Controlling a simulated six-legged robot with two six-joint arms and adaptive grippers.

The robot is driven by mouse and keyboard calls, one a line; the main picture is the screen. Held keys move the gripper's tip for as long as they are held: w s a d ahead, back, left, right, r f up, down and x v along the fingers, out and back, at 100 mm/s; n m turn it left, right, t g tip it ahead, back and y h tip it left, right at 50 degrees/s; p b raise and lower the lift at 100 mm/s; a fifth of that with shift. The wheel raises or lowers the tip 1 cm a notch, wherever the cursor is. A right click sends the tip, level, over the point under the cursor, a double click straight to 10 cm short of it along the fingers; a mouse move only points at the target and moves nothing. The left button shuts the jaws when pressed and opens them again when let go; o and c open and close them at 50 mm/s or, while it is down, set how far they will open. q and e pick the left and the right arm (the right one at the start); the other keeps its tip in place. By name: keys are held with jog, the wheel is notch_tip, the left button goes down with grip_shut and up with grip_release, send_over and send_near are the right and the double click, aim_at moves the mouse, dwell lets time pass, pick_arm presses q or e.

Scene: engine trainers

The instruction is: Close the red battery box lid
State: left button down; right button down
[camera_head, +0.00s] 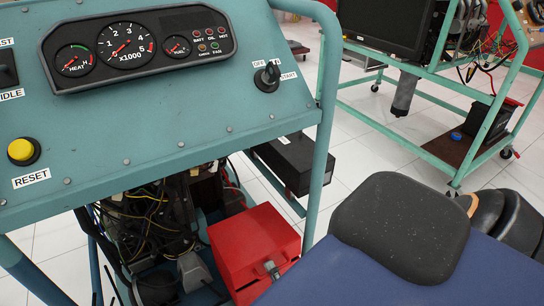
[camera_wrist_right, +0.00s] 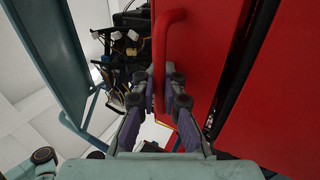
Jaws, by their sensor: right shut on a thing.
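The red battery box (camera_head: 245,245) sits low behind the trainer's frame in the head view. In the right wrist view, a red panel with a red bar handle (camera_wrist_right: 172,35) fills the middle. My right gripper (camera_wrist_right: 167,88) has its two fingers on either side of the handle's lower part and is shut on it. A dark gap (camera_wrist_right: 236,70) runs between this panel and another red panel (camera_wrist_right: 280,105) at the right. I cannot tell which panel is the lid. My left gripper is not in view.
The teal trainer panel (camera_head: 175,110) with gauges and its frame post (camera_head: 327,110) stand close to the box. Engine wiring (camera_head: 150,220) lies left of the box. A black box (camera_head: 290,160) sits behind. A second trainer cart (camera_head: 440,145) stands back right on white tiles.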

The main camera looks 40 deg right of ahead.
jog(key=shift+s, duration=0.25)
jog(key=c, duration=1.7)
grip_release()
jog(key=shift+a, duration=0.1)
jog(key=shift+w, duration=0.15)
jog(key=shift+r, duration=0.1)
